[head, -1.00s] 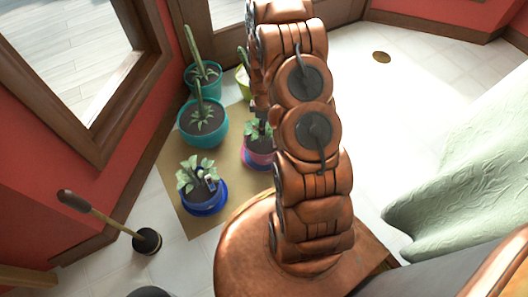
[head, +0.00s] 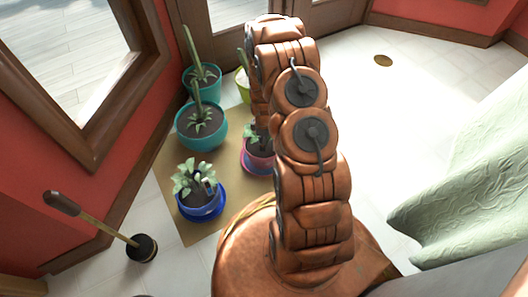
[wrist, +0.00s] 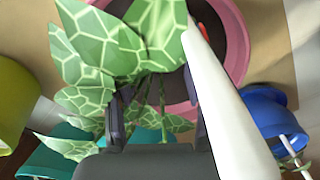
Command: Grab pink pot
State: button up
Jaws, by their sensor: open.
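The pink pot (head: 258,160) stands on the tan mat, partly hidden behind my arm in the head view. It holds a leafy plant and dark soil. In the wrist view the pot's pink rim (wrist: 243,45) curves behind the plant's pale-veined leaves (wrist: 105,45). My gripper (wrist: 158,112) is open, its two dark fingers spread with thin stems between them in the picture. I cannot tell whether the fingers touch the pot. In the head view the fingers are hidden by my arm.
A blue pot (head: 203,212) stands left of the pink pot; teal pots (head: 203,138) and a yellow-green pot (head: 241,90) stand behind. A white elongated object (wrist: 220,110) crosses the wrist view. A plunger (head: 141,248) stands at lower left. Floor at right is clear up to green cloth (head: 465,180).

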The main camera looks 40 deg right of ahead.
grip_shut()
dwell(0.4)
jog(key=shift+r, duration=0.1)
